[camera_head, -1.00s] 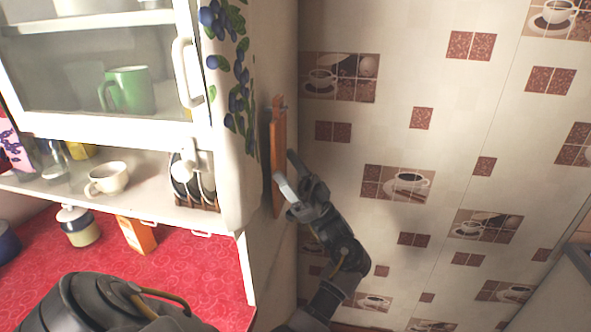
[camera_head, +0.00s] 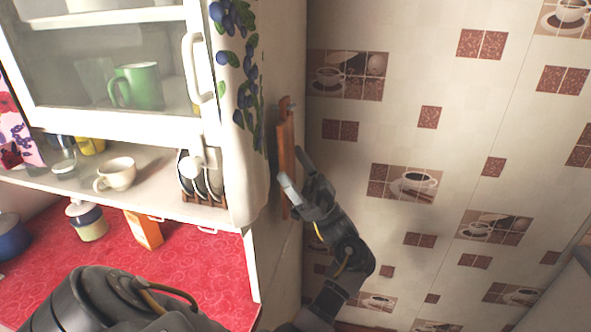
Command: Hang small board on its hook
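The small board (camera_head: 286,140) is a thin orange-brown wooden board, seen nearly edge-on. It is upright against the side of the white cabinet, its top at a small metal hook (camera_head: 291,104). Whether the hook passes through the board's hole is too small to tell.
The white cabinet (camera_head: 118,122) with a glass door holds a green mug (camera_head: 140,87). A cream cup (camera_head: 116,173) and a plate rack (camera_head: 203,190) stand on its open shelf. Below, a red counter (camera_head: 190,274) carries a jar (camera_head: 86,222) and an orange box (camera_head: 144,229). The tiled wall is clear.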

